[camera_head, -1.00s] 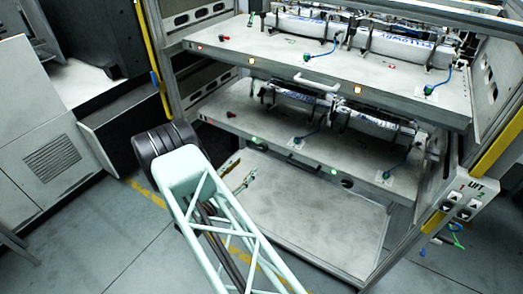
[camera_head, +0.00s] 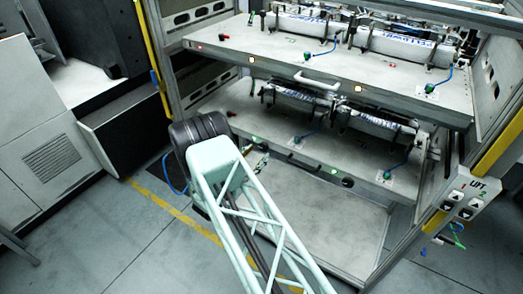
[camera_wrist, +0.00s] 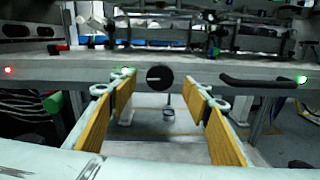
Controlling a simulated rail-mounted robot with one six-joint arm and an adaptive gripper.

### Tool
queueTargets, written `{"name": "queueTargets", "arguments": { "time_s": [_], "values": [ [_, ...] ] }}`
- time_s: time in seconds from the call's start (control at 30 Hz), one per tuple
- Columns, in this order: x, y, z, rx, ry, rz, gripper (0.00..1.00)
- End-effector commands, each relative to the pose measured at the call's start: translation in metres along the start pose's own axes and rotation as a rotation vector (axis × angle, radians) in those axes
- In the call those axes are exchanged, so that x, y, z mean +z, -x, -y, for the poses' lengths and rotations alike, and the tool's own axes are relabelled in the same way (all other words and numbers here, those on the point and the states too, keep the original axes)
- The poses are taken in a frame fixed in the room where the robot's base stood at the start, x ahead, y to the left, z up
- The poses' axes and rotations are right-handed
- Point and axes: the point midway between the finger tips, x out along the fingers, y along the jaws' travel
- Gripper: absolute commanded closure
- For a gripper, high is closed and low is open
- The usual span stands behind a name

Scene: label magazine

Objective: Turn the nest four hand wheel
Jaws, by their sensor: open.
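A black round hand wheel (camera_wrist: 160,77) with a pale mark across it sits on the front edge of a shelf, in the middle of the wrist view. My gripper (camera_wrist: 158,92) is open and empty, its yellow-padded fingers on either side of the wheel in the picture. I cannot tell whether they reach around it; no contact shows. In the head view a black round knob (camera_head: 347,182) shows on the lower shelf's front edge, right of my arm. No nest number is readable. My arm hides much of the gripper in the head view.
The lower shelf (camera_head: 330,160) carries wrapped rolls in holders; the upper shelf (camera_head: 300,58) overhangs it. A black bar handle (camera_wrist: 258,80) projects right of the wheel. A green light (camera_wrist: 301,79) and a red light (camera_wrist: 9,70) flank the edge. A LIFT panel (camera_head: 465,203) stands right.

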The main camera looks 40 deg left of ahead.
Motion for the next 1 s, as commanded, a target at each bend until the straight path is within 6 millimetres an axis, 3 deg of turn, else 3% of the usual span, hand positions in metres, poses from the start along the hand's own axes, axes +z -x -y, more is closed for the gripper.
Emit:
{"name": "queueTargets", "arguments": {
  "time_s": [0.1,0.4,0.83,1.0],
  "values": [
    [-0.001,-0.016,0.001,-0.002,0.0,0.0,0.56],
    [0.0,-0.04,0.001,-0.001,0.0,0.0,0.56],
    [0.0,-0.044,0.0,0.0,0.001,0.0,0.56],
    [0.0,-0.044,0.001,0.0,0.0,0.0,0.72]
  ]
}}
